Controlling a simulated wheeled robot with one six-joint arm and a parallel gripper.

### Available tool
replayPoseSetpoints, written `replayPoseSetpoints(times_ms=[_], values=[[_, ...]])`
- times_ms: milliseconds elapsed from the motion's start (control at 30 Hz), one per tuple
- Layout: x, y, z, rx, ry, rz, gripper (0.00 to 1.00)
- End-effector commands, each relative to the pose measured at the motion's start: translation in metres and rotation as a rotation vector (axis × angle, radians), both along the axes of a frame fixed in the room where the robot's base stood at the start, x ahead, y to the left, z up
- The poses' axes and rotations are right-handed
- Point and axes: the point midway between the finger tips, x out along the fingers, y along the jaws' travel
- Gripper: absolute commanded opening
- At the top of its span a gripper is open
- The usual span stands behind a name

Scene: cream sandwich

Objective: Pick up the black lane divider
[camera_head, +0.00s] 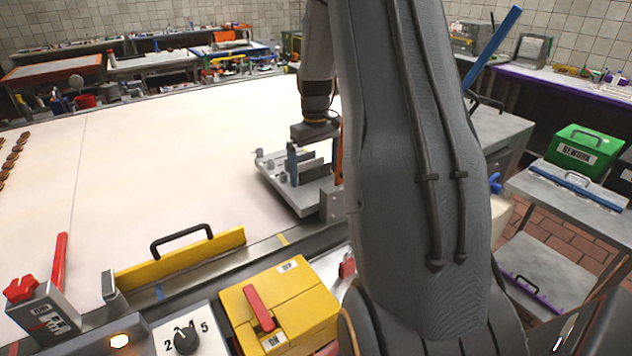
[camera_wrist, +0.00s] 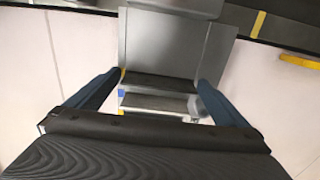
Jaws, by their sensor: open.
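My gripper (camera_head: 313,168) is low over a grey metal fixture (camera_head: 302,204) near the front edge of the pale belt. In the wrist view my gripper (camera_wrist: 160,77) shows two blue fingers spread apart, with nothing clamped between them. A dark bar (camera_wrist: 160,81) lies across the fixture between the fingertips. It may be the black lane divider, but I cannot be sure. Whether the fingers touch it cannot be told. In the head view my arm and gripper hide part of the fixture.
A yellow bar with a black handle (camera_head: 180,258) stands at the belt's front edge. A yellow switch box (camera_head: 280,308), a dial panel (camera_head: 186,338) and a red lever (camera_head: 59,262) are in front. A blue bar (camera_head: 577,187) lies on the right table. The belt's middle is clear.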

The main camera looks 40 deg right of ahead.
Motion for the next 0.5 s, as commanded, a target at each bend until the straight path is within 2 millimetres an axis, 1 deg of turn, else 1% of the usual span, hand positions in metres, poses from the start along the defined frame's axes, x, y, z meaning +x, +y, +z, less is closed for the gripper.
replayPoseSetpoints(times_ms=[33, 167, 200, 233, 500], values=[[0.0, 0.0, 0.0001, 0.0, 0.0, 0.0, 0.95], [0.0, -0.0001, 0.0003, 0.0, 0.0, 0.0, 0.73], [0.0, -0.0001, 0.0003, 0.0, 0.0, 0.0, 0.66], [0.0, -0.0001, 0.0003, 0.0, 0.0, 0.0, 0.63], [0.0005, -0.0005, 0.003, -0.001, -0.002, 0.0, 0.63]])
